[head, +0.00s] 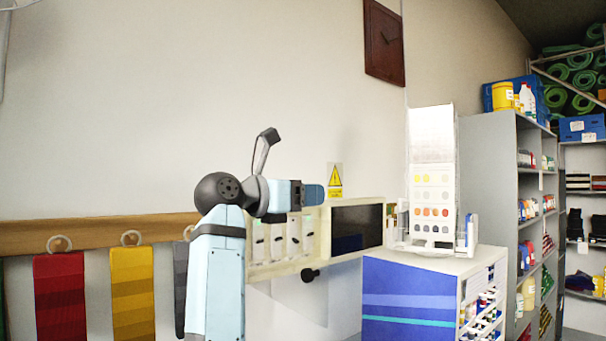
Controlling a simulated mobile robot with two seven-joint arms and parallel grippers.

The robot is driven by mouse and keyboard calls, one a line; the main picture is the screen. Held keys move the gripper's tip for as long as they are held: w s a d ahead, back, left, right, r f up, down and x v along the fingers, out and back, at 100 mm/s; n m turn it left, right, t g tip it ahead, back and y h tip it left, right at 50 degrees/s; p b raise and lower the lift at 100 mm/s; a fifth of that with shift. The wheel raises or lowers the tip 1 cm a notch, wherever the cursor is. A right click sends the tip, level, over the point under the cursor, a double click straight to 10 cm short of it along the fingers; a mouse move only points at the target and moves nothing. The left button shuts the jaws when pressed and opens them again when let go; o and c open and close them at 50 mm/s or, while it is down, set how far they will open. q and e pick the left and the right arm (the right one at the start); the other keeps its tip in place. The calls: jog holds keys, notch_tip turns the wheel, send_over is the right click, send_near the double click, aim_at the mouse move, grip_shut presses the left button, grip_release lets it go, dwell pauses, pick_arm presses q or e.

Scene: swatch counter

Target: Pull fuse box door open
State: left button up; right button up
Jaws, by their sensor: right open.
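The cream fuse box (325,232) is on the wall at the centre. Its row of white switches (277,240) shows uncovered, with a dark rectangular panel (357,228) on its right part. Below it a pale flat panel (295,303) hangs, seemingly the door swung down; a black knob (309,275) shows near its top right. My right arm stands in front of the left part of the box and hides some of it. My right gripper (267,141) is raised above the box, open and empty, clear of the knob and panel. My left gripper is out of view.
A blue cabinet (395,305) with a white top stands right of the box, carrying a colour swatch stand (431,190). A yellow warning sign (335,181) is above the box. Red (60,300) and yellow (132,290) swatches hang from a wooden rail (95,230) at left.

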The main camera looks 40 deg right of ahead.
jog(key=shift+r, duration=2.35)
jog(key=shift+f, duration=0.1)
